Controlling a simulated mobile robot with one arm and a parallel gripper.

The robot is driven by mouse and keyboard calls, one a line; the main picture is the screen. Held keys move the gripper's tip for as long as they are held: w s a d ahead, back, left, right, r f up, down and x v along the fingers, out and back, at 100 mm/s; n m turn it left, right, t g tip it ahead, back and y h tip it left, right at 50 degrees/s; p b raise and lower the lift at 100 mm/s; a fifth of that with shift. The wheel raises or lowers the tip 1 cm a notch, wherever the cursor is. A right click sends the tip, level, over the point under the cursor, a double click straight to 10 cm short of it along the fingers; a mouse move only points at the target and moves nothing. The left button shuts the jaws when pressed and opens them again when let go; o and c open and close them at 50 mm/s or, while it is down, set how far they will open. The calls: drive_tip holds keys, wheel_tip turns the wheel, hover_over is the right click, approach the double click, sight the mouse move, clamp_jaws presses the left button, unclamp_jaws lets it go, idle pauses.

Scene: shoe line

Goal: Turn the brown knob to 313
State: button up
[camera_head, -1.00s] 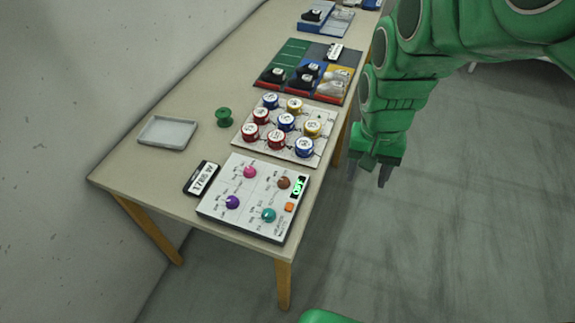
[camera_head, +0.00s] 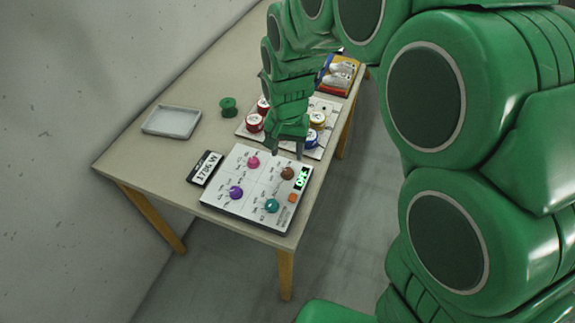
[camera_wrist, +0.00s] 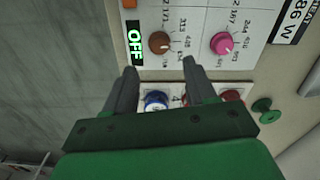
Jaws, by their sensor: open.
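The brown knob (camera_head: 288,173) sits at the upper right of a white control panel (camera_head: 232,213) on the table. In the wrist view the brown knob (camera_wrist: 159,43) lies ahead of my fingertips, between their lines, with small printed numbers around it, including 313. My gripper (camera_head: 287,153) hangs just above the panel's far edge, near the knob and apart from it. In the wrist view my gripper (camera_wrist: 158,66) is open, with nothing between its two fingers. A display (camera_wrist: 135,42) beside the knob reads OFF.
The panel also has a pink knob (camera_head: 253,162), a purple knob (camera_head: 236,192), a teal knob (camera_head: 271,206) and an orange button (camera_head: 293,197). A label reading 1786 W (camera_head: 205,168) lies left of the panel. A board with colored round pieces (camera_head: 319,119) stands behind, partly hidden by my arm.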

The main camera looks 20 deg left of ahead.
sight(288, 171)
wheel_tip(288, 171, down, 7)
drive_tip(key=shift+f, duration=0.2)
idle(0.3)
clamp_jaws()
drive_tip(key=shift+n, duration=0.4)
drive_tip(key=n, duration=0.3)
drive_tip(key=shift+n, duration=2)
